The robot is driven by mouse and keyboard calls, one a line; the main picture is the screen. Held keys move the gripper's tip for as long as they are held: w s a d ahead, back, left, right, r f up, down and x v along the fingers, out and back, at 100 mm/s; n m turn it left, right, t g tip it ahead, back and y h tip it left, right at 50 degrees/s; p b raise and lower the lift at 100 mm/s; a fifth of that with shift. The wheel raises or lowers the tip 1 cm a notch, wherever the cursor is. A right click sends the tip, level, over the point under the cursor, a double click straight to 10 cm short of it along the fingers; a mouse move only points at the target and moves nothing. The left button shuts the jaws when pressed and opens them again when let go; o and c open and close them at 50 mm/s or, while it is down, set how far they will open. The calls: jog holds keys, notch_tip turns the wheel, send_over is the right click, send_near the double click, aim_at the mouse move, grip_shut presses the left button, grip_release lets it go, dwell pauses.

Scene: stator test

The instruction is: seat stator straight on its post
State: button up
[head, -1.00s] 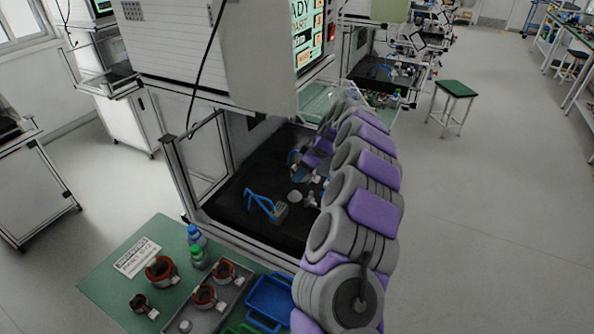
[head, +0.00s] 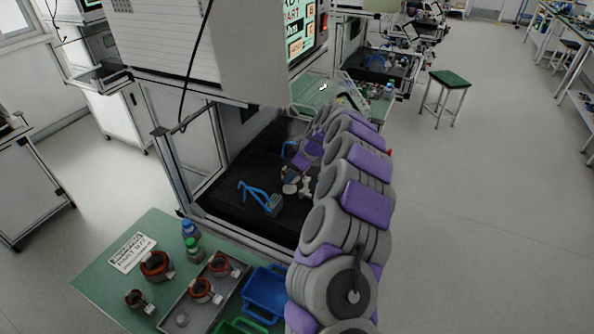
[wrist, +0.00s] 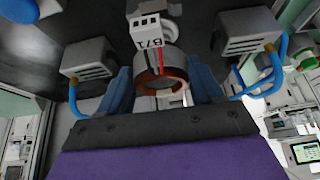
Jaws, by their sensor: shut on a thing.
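My gripper (wrist: 160,92) is shut on the stator (wrist: 150,80), a grey ring with a red-brown copper inside, held between its blue fingers in the wrist view. A white connector block with dark sockets and a tag with black print hang at the stator's far side. In the head view my gripper (head: 298,172) is low inside the test cell, over its black floor (head: 232,212). A pale round piece (head: 290,188) shows there just below the gripper. I cannot tell whether it is the post, and I cannot see whether the stator touches a post.
Grey blocks with blue handles (wrist: 90,62) (wrist: 250,36) flank the gripper; one shows left of it (head: 270,203). The cell's frame post (head: 172,175) stands at left. In front, a green table (head: 105,262) carries more stators (head: 157,266), bottles (head: 191,240) and a blue bin (head: 265,292).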

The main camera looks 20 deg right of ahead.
aim_at(294, 188)
jog(key=shift+a+r, duration=0.15)
jog(key=shift+a, duration=1.3)
jog(key=shift+d+f, duration=0.2)
jog(key=shift+d, duration=0.6)
jog(key=shift+d+f, duration=0.1)
jog(key=shift+f, duration=0.05)
jog(key=shift+a+f+b, duration=0.25)
jog(key=shift+b, duration=0.35)
jog(key=shift+d+f, duration=0.1)
jog(key=shift+d+f+b, duration=0.35)
jog(key=shift+d+b, duration=0.1)
jog(key=shift+d, duration=0.25)
jog(key=shift+f, duration=0.1)
jog(key=shift+f+b, duration=0.25)
jog(key=shift+b, duration=0.1)
jog(key=shift+s+a+f, duration=0.2)
jog(key=shift+a+f, duration=0.05)
jog(key=shift+f, duration=0.15)
